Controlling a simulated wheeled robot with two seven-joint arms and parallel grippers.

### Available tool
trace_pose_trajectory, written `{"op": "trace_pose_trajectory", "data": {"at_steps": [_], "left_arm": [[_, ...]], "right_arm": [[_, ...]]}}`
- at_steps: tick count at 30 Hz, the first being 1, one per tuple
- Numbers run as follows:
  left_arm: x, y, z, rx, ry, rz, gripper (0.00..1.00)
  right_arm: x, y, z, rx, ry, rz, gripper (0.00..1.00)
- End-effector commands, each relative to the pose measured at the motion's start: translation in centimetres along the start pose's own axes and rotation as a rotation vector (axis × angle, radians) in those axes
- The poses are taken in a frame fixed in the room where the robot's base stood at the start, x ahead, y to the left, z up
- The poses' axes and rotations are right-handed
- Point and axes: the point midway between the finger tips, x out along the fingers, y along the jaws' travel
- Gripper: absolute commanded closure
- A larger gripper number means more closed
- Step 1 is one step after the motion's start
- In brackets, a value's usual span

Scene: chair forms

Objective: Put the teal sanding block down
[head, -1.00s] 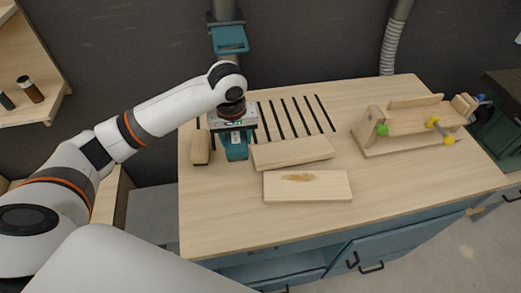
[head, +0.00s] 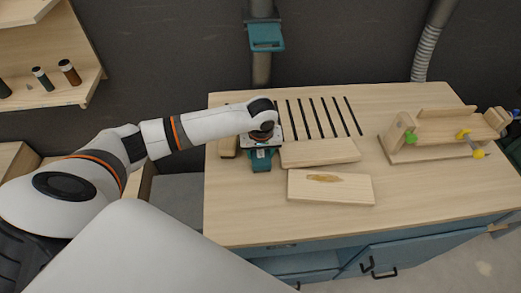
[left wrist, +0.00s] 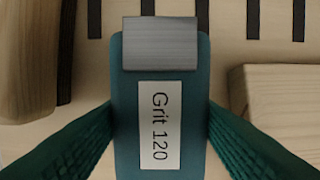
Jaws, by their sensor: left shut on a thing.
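The teal sanding block (head: 262,162) is at the left part of the workbench top, under my left gripper. In the left wrist view the block (left wrist: 128,90) shows a white "Grit 120" label and a grey metal-like piece at its far end. My left gripper (head: 261,150) points down with its fingers (left wrist: 160,140) on both sides of the block, shut on it. Whether the block's underside touches the bench cannot be told. My right gripper is not in view.
A wooden sanding block (head: 228,147) is close on the left. Two boards, one plain (head: 322,152) and one with a brown stain (head: 330,188), lie to the right. Dark slots (head: 320,117) lie behind. A wooden jig (head: 440,140) stands at right. The front bench top (head: 300,225) is clear.

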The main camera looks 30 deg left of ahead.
Motion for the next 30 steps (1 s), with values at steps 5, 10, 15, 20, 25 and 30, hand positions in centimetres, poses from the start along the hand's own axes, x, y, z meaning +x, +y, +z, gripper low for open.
{"op": "trace_pose_trajectory", "data": {"at_steps": [5,10,15,20,25,30], "left_arm": [[0.0,0.0,0.0,0.000,0.000,0.000,0.66],[0.2,0.0,-0.1,0.000,0.001,0.001,0.36],[0.2,0.0,-0.1,0.000,0.001,0.001,0.26],[0.2,0.0,0.0,0.000,0.001,0.000,0.26],[-1.1,0.0,0.0,0.000,0.000,-0.001,0.26],[-4.4,-0.1,0.0,0.001,-0.001,-0.004,0.26]], "right_arm": [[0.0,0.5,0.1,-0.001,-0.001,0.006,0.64],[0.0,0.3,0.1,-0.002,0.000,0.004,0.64],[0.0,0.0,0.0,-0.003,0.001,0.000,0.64],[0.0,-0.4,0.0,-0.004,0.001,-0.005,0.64],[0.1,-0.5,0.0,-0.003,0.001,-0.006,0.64],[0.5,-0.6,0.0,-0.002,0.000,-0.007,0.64]]}}
